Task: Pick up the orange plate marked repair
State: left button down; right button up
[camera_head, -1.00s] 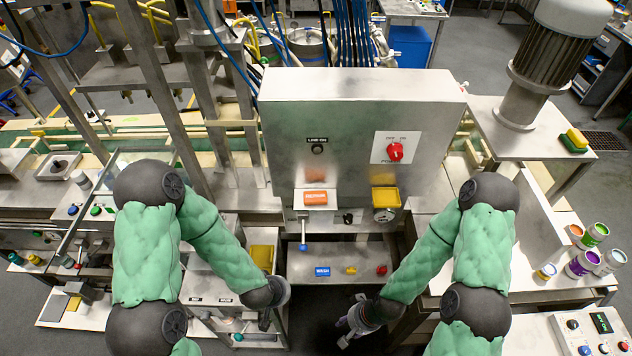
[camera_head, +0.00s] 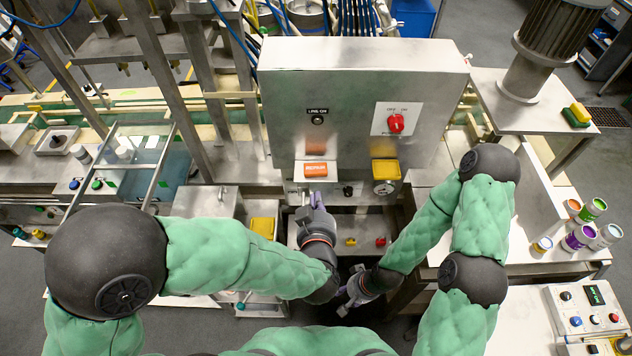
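The orange plate marked repair (camera_head: 316,169) lies on a small white holder on the lower front of the grey control box (camera_head: 359,110). My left gripper (camera_head: 314,203) is just below the plate, pointing up toward it, with a small gap between them in the picture. It holds nothing that I can see, and its finger opening is not clear. My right gripper (camera_head: 347,298) hangs low near the bottom middle, well below the box, away from the plate. Its fingers are small and partly hidden by the dark arm end.
A yellow plate (camera_head: 385,170) sits right of the orange one, above a round gauge (camera_head: 384,187). A red switch (camera_head: 395,123) is on the box front. A lower shelf carries a yellow button (camera_head: 351,241) and a red button (camera_head: 381,241). Several paint cans (camera_head: 579,237) stand at right.

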aim_at(316, 174)
pick_arm(q)
jog(key=w+p, duration=0.1)
jog(key=w, duration=1)
jog(key=shift+w, duration=0.25)
jog(key=shift+f+p, duration=0.45)
jog(key=shift+p, duration=0.05)
jog(key=shift+f+b, duration=0.3)
jog(key=shift+b, duration=0.05)
jog(key=shift+s+f, duration=0.2)
jog(key=shift+f, duration=0.2)
jog(key=shift+s+f, duration=0.15)
jog(key=shift+s, duration=0.95)
jog(key=shift+w+r+p, duration=0.1)
jog(key=shift+r+p, duration=0.5)
jog(key=shift+r, duration=0.15)
jog(key=shift+w+a+r, duration=0.1)
jog(key=shift+w, duration=0.05)
